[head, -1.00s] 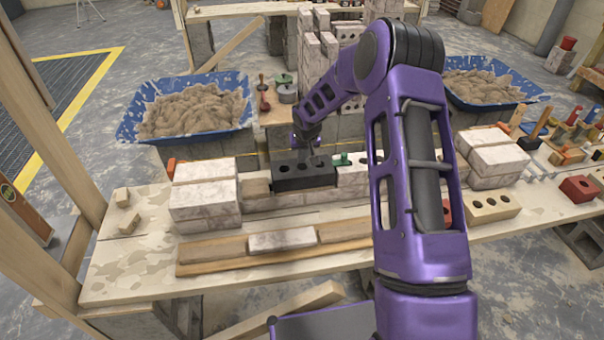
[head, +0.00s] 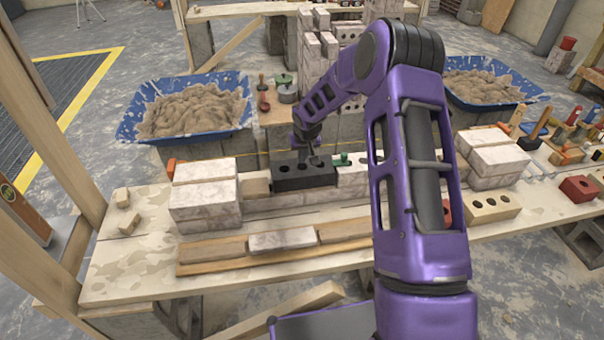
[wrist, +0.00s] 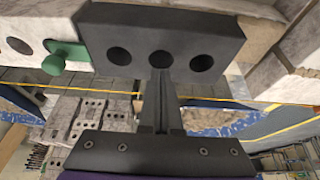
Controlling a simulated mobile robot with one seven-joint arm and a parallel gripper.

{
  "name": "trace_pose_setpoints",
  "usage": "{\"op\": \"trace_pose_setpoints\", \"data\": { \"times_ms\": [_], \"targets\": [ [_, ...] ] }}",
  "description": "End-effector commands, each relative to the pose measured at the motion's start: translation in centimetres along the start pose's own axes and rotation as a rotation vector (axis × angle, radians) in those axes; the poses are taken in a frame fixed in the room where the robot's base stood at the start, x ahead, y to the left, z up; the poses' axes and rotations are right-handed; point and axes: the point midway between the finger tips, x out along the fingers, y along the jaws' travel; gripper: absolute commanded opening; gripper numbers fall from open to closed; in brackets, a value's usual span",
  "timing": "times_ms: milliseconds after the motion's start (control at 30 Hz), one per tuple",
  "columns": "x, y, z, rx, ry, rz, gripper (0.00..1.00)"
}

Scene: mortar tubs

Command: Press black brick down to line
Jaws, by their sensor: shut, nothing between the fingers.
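The black brick (head: 290,178) has three round holes and sits in the top course of the low wall, between a tan block on its left and a pale brick on its right. It also shows in the wrist view (wrist: 200,28). My gripper (wrist: 161,62) is shut and empty. Its fingertips are at the brick's top face, by the middle hole, and seem to touch it. A thin yellow line (wrist: 120,92) runs along the wall. In the wrist view it passes behind my fingers. I cannot tell the exact height of the brick's top against it.
A green line holder (head: 341,159) sits on the pale brick (head: 352,178) at right. The tan block (head: 256,184) and stacked pale bricks (head: 205,197) stand at left. Blue mortar tubs (head: 128,128) are behind the wall. Tools and loose bricks lie at the right of the bench.

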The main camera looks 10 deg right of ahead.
Motion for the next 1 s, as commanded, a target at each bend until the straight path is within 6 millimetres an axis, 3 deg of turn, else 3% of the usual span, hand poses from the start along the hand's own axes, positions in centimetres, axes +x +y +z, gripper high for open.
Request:
{"op": "trace_pose_setpoints", "data": {
  "times_ms": [1000],
  "targets": [
    [1.4,0.0,0.6,0.0,0.0,-0.001,0.0]
  ]
}}
